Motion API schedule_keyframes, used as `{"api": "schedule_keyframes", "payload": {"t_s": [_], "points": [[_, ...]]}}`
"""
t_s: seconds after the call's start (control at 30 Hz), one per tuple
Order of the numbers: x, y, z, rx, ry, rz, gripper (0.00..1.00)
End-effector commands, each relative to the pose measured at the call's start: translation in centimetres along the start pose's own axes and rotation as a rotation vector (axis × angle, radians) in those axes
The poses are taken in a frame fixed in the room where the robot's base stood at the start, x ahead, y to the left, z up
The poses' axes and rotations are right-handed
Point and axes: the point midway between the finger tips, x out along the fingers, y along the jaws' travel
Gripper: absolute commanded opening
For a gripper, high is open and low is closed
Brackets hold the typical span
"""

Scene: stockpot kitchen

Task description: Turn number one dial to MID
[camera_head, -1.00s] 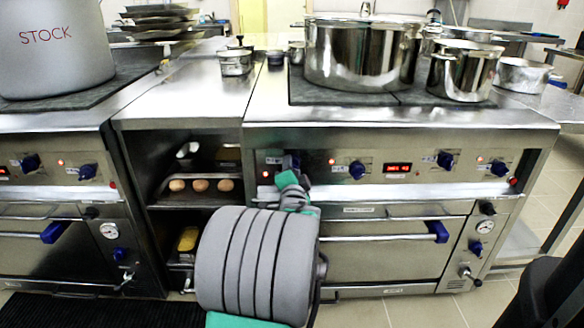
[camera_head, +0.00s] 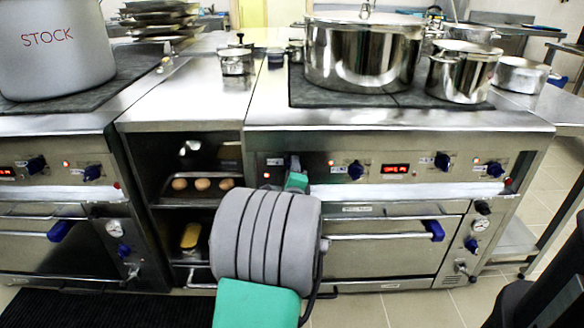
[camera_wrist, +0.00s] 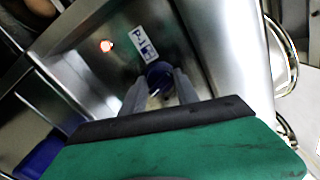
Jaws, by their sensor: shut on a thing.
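The number one dial is a dark blue knob (camera_wrist: 158,73) on the steel control panel, beside a small white label (camera_wrist: 143,43) that looks like P-1. My gripper (camera_wrist: 160,86) is shut on this dial, with one grey finger on each side of it. In the head view my gripper (camera_head: 294,163) is at the left end of the right-hand stove's panel and hides the dial. The dial's pointer and any MID mark cannot be made out.
Other blue dials (camera_head: 355,170) sit along the panel, with a red display (camera_head: 395,169) between them. Below is an oven door with a long handle (camera_head: 370,237). Left is an open shelf with bread rolls (camera_head: 201,184). Large pots (camera_head: 362,60) stand on the stove top.

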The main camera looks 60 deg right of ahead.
Motion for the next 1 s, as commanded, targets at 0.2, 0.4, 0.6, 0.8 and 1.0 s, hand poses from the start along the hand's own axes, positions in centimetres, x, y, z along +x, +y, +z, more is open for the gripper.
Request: {"api": "schedule_keyframes", "payload": {"t_s": [0.2, 0.4, 0.6, 0.8, 1.0], "points": [[0.01, -0.10, -0.15, 0.045, 0.003, -0.002, 0.00], [0.01, -0.07, -0.16, 0.054, 0.003, -0.002, 0.00], [0.01, -0.08, -0.16, 0.053, 0.003, -0.002, 0.00], [0.02, -0.05, -0.06, 0.053, 0.001, -0.002, 0.49], [0.01, -0.01, 0.06, 0.054, -0.001, -0.001, 0.58]]}}
